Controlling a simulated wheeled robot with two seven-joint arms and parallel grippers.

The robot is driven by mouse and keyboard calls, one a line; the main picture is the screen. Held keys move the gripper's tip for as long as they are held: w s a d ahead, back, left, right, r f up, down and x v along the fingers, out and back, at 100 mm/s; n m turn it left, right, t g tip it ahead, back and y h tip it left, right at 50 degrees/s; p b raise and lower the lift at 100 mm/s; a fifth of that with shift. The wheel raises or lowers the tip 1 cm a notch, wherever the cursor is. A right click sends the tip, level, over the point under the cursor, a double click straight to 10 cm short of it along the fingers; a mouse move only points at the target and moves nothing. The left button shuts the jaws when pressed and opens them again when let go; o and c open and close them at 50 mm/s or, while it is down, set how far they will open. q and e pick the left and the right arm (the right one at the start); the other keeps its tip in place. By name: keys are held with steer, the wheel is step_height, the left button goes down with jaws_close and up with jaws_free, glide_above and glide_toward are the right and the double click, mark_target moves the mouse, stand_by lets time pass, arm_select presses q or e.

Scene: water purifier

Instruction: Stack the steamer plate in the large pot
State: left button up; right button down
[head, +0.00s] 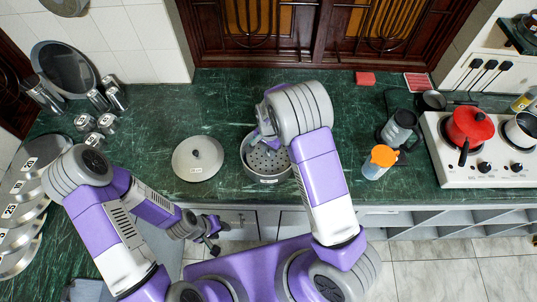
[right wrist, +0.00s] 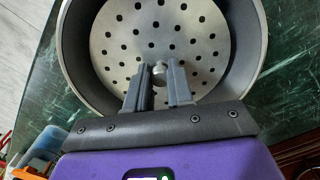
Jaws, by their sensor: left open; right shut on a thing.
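The steamer plate (head: 262,161) is a grey disc with many holes. It lies inside the large pot (head: 267,180), within its rim, on the green counter. The right wrist view also shows the plate (right wrist: 130,35) surrounded by the pot's wall (right wrist: 245,62). My right gripper (right wrist: 160,82) is shut on the plate's small central knob, its fingers on either side of it. In the head view my right arm hides part of the pot and plate. Whether the plate rests on the pot's bottom I cannot tell. My left gripper (head: 211,238) is open and empty in front of the counter.
An orange-topped jug (head: 379,162) and a grey kettle (head: 398,130) stand to the right. A stove (head: 480,175) with a red pot (head: 468,126) is at far right. Steel canisters (head: 95,122) stand at left.

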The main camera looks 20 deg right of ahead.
steer(key=shift+w+f, duration=0.15)
steer(key=shift+f, duration=2.05)
steer(key=shift+f+b, duration=0.3)
steer(key=shift+b, duration=0.1)
steer(key=c, duration=1)
jaws_free()
steer(key=shift+r, duration=0.2)
step_height(320, 180, up, 12)
steer(key=shift+r+p, duration=0.15)
steer(key=shift+p, duration=0.65)
